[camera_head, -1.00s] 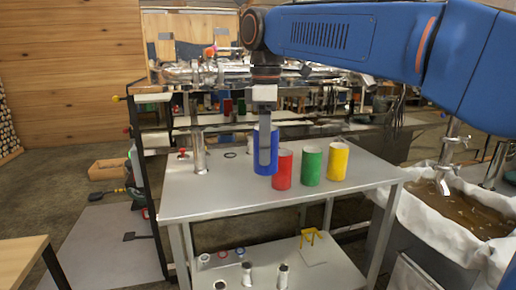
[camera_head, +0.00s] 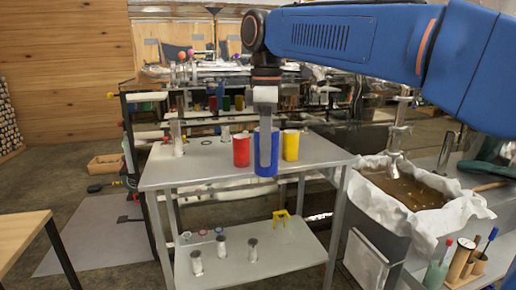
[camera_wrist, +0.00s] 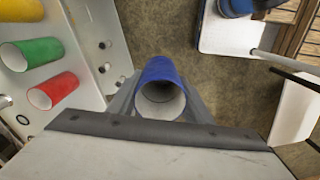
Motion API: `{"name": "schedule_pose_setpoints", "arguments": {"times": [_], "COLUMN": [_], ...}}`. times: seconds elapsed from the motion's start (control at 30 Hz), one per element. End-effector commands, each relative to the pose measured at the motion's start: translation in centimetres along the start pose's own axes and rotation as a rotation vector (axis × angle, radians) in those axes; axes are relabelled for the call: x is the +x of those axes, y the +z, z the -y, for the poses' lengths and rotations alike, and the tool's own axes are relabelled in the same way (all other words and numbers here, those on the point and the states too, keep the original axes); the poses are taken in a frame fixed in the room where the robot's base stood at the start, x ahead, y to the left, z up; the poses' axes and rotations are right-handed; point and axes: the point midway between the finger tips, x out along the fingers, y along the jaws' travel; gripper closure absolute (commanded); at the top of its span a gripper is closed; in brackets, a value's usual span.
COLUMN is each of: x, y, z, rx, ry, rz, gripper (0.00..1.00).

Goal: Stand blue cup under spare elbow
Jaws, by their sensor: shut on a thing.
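My gripper (camera_head: 265,160) is shut on the blue cup (camera_head: 265,168). It holds the cup upright in the head view. In the wrist view the blue cup (camera_wrist: 160,78) sits between the jaws, open end toward the camera, with floor behind it beyond the table's edge. The red cup (camera_head: 241,152) and yellow cup (camera_head: 290,147) stand on the grey table. The green cup (camera_wrist: 38,53) shows in the wrist view but is hidden behind the blue cup in the head view. I cannot tell which metal pipe is the spare elbow; a bent spout (camera_head: 397,138) hangs over the syrup pan.
The grey table (camera_head: 205,170) has a silver upright (camera_head: 177,138) at its left and a lower shelf (camera_head: 285,250) with jars and a yellow stand. The cloth-lined syrup pan (camera_head: 437,215) stands at right. A wooden table (camera_head: 22,232) is at near left.

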Motion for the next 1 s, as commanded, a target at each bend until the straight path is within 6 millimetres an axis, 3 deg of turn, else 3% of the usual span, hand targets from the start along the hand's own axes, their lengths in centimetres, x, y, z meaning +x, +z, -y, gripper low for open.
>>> {"name": "schedule_pose_setpoints", "arguments": {"times": [0.27,0.57,0.77,1.0], "x": [3.3,9.0,15.8,26.2], "y": [1.2,3.4,5.8,9.6], "z": [-1.0,-2.8,-4.8,-8.1], "rx": [0.068,0.189,0.329,0.550], "ry": [-0.002,-0.003,-0.007,-0.007], "rz": [0.001,0.003,0.005,0.006], "gripper": [0.78,0.78,0.78,0.78]}}
